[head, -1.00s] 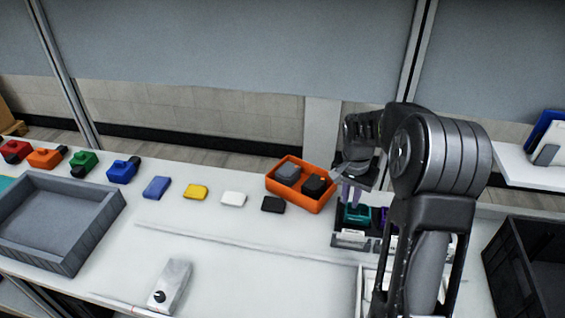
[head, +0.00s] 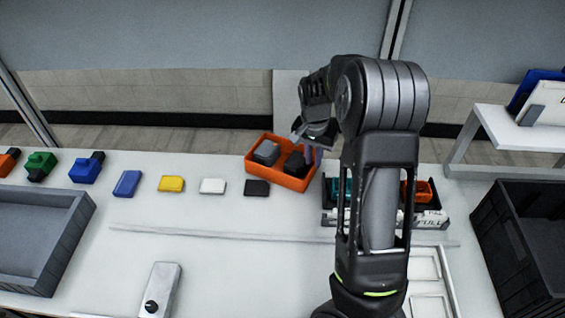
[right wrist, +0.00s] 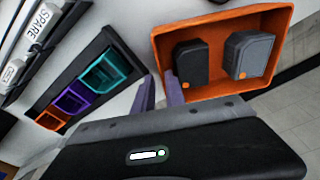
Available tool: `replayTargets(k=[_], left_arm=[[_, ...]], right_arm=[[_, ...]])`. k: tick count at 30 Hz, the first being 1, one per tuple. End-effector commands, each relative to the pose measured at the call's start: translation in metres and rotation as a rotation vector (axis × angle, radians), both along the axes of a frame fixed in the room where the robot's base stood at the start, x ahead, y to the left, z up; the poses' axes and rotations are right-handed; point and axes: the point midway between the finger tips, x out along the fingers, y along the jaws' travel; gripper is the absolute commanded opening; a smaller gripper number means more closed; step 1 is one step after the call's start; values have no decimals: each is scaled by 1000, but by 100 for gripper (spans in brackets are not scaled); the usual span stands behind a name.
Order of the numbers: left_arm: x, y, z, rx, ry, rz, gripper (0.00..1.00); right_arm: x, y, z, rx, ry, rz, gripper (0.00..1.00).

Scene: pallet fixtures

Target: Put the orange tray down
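The orange tray (head: 262,174) rests on the white table, right of the row of small blocks. A grey block (head: 267,152) and a darker block (head: 295,164) lie inside it. The tray also shows in the right wrist view (right wrist: 225,27), with both blocks. My right gripper (head: 313,153) is at the tray's right side. In the right wrist view my right gripper (right wrist: 160,90) has one finger outside the near wall and one at its inner side, with a small gap between them. Contact with the wall is unclear. My left gripper is out of view.
A black rack (head: 330,214) with teal, purple and orange bins stands just right of the tray, partly behind my arm. A grey bin (head: 35,283) is at left, a dark crate (head: 520,240) at right.

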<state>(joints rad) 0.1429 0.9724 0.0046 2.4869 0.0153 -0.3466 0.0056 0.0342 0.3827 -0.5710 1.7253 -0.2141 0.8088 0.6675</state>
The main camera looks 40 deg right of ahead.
Motion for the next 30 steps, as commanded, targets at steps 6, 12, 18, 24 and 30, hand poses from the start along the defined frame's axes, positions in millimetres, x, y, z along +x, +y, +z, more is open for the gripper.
replayTargets(k=[6, 12, 18, 24, 30], left_arm=[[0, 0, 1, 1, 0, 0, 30], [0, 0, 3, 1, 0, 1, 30], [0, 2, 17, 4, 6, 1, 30], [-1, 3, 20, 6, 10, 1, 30], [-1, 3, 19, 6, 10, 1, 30]], right_arm=[[0, -1, -5, 1, -1, -1, 15], [1, -1, -8, 0, 1, 0, 15], [4, -5, -31, 1, 5, -1, 15], [6, -7, -54, 0, 0, 0, 15], [7, -7, -56, 0, -1, 0, 15]])
